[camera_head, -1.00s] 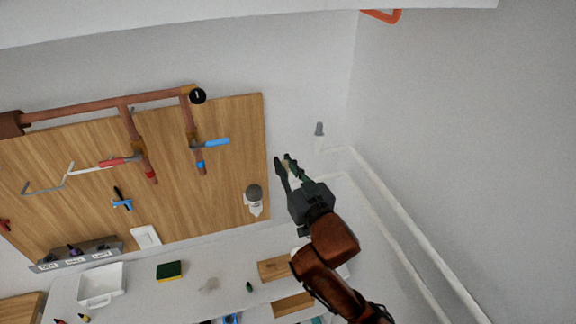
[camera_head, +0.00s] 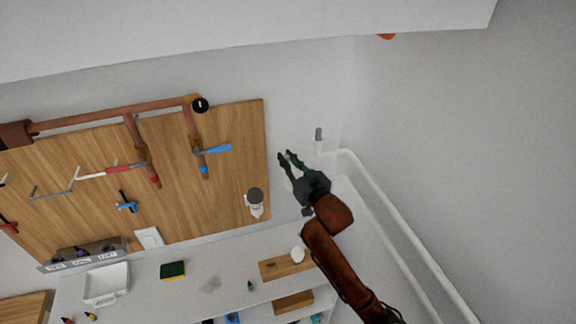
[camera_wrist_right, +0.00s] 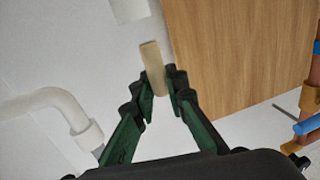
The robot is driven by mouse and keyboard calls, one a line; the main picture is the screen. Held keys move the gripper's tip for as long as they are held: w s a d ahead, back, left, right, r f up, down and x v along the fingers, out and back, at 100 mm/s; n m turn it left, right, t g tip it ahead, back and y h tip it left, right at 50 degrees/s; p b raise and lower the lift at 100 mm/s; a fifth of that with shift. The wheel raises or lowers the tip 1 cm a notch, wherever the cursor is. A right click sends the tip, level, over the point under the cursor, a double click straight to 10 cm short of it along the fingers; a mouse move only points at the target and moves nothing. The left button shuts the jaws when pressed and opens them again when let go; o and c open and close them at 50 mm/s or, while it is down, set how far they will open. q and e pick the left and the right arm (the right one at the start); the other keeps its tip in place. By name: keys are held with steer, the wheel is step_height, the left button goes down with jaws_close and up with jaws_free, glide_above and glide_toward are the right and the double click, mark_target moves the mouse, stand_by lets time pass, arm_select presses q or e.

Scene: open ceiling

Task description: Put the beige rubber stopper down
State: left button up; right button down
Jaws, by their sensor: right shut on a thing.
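The beige rubber stopper (camera_wrist_right: 153,66) sits between the fingertips of my right gripper (camera_wrist_right: 160,90) in the right wrist view, its far end sticking out beyond them. My right gripper (camera_head: 287,160) is shut on it and raised in front of the wall, just right of the wooden board, in the head view. The stopper is too small to make out clearly in the head view. My left gripper is not in view.
A wooden pegboard (camera_head: 226,150) with pipes and tools hangs on the wall. A white pipe (camera_head: 375,185) runs along the right.

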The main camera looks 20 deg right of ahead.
steer(key=shift+w+d+f, duration=0.15)
steer(key=shift+w+f, duration=0.05)
steer(key=shift+f, duration=0.05)
steer(key=f, duration=0.1)
steer(key=f+p, duration=0.1)
steer(key=f, duration=0.1)
steer(key=shift+w+d+f, duration=0.1)
steer(key=shift+w, duration=0.1)
steer(key=shift+f, duration=0.3)
steer(key=c, duration=1.9)
jaws_free()
steer(key=shift+c, duration=0.2)
steer(key=b+v, duration=0.2)
steer(key=v, duration=1)
